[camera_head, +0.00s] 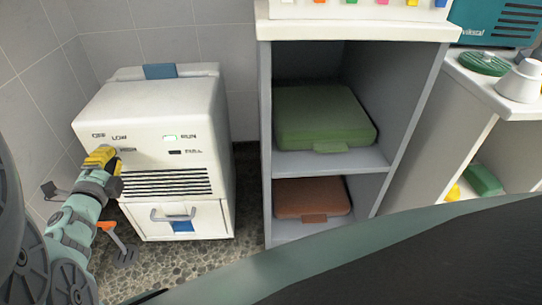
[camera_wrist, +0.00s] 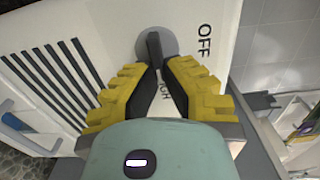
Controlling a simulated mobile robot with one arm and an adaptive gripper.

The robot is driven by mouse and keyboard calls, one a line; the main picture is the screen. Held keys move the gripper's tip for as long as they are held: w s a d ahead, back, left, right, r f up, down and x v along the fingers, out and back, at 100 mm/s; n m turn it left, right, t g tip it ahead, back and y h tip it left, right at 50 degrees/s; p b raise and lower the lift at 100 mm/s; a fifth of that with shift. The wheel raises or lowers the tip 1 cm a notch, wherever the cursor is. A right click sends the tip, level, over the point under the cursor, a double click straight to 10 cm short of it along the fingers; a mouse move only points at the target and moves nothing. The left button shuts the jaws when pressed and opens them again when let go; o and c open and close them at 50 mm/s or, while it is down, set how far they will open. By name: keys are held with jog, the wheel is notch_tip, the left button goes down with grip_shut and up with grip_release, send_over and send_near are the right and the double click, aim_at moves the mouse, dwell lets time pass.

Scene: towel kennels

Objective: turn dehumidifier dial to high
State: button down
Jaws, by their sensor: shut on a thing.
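The white dehumidifier (camera_head: 155,110) stands on the floor at the left. Its front shows OFF, LOW, RUN and FULL labels, with a lit green lamp by RUN. In the wrist view the dial (camera_wrist: 153,44) is a grey disc with a dark bar handle, beside the OFF label (camera_wrist: 203,42). A partly covered label shows between the fingers. My gripper (camera_wrist: 160,68) has its yellow, dark-padded fingers closed on the bar's near end. In the head view my gripper (camera_head: 108,160) is at the panel's left side and hides most of the dial. The bar's pointing direction is unclear.
Below the panel are dark vents (camera_head: 165,183) and a drawer with a grey handle (camera_head: 172,214). A tiled wall is at the left.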

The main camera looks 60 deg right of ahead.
jog(key=shift+f, duration=0.1)
dwell(0.3)
jog(key=c, duration=1.1)
grip_release()
jog(key=shift+o, duration=0.2)
jog(key=v, duration=1.2)
